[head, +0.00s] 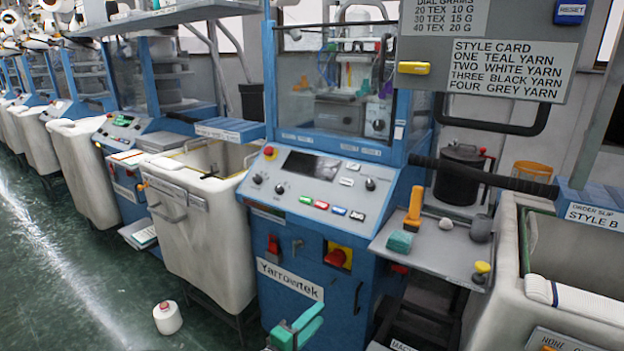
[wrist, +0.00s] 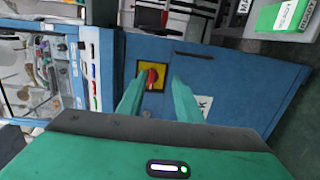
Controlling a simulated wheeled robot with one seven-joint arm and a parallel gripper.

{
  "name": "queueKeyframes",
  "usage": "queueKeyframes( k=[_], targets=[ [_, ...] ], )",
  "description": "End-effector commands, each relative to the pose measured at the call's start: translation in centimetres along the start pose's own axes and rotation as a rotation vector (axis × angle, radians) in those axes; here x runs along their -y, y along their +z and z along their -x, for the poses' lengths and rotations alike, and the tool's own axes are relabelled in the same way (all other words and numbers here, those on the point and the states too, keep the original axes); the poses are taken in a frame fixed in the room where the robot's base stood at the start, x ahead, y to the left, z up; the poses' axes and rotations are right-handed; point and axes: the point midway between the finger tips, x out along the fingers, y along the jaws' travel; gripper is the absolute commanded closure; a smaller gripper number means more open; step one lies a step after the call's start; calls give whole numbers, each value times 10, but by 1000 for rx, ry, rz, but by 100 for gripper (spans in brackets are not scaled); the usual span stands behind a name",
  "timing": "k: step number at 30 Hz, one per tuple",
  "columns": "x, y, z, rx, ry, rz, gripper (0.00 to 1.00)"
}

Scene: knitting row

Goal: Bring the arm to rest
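My gripper (head: 297,330) shows at the bottom edge of the head view, low in front of the blue knitting machine (head: 360,290). Only its teal fingers and a bit of the hand are in that picture. In the wrist view the two teal fingers (wrist: 159,80) stand apart with nothing held between them. Beyond the gap is a red knob (wrist: 152,76) on a yellow plate on the machine's blue front. The red knob also shows in the head view (head: 338,257). The rest of my arm is out of view.
A cream bin (head: 215,250) stands left of the machine, and another bin (head: 560,315) stands at the right. A grey side shelf (head: 445,245) carries small items and a black canister (head: 460,175). A white yarn cone (head: 167,317) stands on the otherwise open green floor (head: 80,290).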

Motion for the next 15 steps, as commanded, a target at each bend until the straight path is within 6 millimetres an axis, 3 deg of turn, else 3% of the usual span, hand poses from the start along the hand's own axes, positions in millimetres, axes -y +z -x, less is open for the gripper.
queueKeyframes(
  k=[8, 15],
  targets=[
    [-11, 19, -24, 98, -121, -32, 68],
    [-26, 52, -60, 233, -296, -92, 68]
  ],
)
